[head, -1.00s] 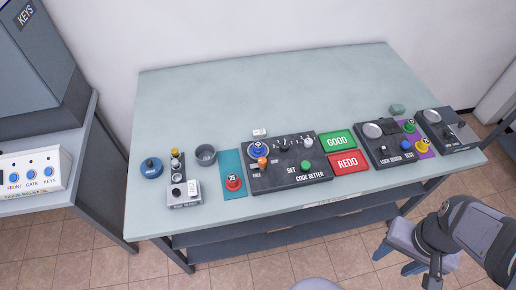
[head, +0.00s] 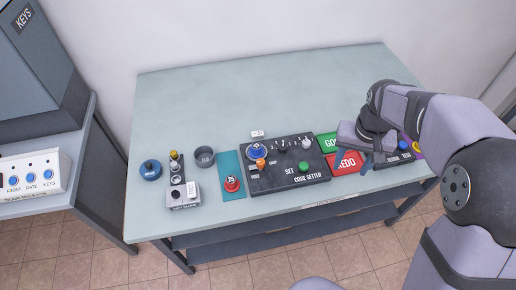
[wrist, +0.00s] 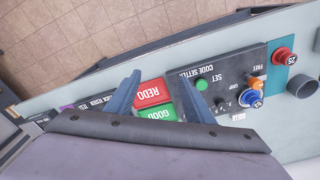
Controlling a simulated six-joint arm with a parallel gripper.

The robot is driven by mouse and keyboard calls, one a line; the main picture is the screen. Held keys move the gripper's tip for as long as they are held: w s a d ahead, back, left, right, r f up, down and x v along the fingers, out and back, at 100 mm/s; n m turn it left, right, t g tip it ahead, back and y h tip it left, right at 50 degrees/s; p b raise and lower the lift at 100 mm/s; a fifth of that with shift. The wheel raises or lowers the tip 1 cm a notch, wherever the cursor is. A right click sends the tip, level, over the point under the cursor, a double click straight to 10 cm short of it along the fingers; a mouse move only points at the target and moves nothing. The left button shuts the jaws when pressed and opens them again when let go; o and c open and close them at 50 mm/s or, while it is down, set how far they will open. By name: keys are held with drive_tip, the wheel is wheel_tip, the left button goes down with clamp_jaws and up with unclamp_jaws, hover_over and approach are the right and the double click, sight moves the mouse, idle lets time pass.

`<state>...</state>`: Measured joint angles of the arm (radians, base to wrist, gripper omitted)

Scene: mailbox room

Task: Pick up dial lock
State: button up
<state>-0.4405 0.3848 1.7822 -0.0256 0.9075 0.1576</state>
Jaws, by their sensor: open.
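Several round dial-like pieces are in view, and I cannot tell for certain which is named the dial lock. A red one with a number label (head: 232,184) stands on a teal mat; it also shows in the wrist view (wrist: 284,57). A blue one (head: 257,151) sits in the black code setter (head: 283,180), beside an orange knob (head: 261,163); the blue one also shows in the wrist view (wrist: 251,98). My gripper (head: 365,158) is open and empty above the right part of the table. In the wrist view, its fingers (wrist: 160,92) frame the red REDO and green GOOD pads.
A grey cup (head: 205,156), a blue round piece (head: 151,169) and a small test stand (head: 183,194) are at the left. The table's back half (head: 250,95) is clear.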

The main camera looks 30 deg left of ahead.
drive_tip(key=w+a+n, duration=0.2)
drive_tip(key=a, duration=1.3)
drive_tip(key=n, duration=0.1)
hover_over(256, 146)
drive_tip(key=d, duration=0.1)
drive_tip(key=shift+s+f+t+y+p, duration=0.2)
drive_tip(key=shift+f+t+y+p, duration=0.15)
drive_tip(key=shift+f, duration=0.85)
drive_tip(key=shift+w+a+f+p, duration=0.1)
drive_tip(key=shift+a+f+p, duration=0.1)
drive_tip(key=shift+f+p, duration=1.2)
drive_tip(key=shift+w+a+f+p, duration=0.15)
drive_tip(key=shift+f+p, duration=0.3)
drive_tip(key=shift+f, duration=1.8)
clamp_jaws()
drive_tip(key=shift+r, duration=0.15)
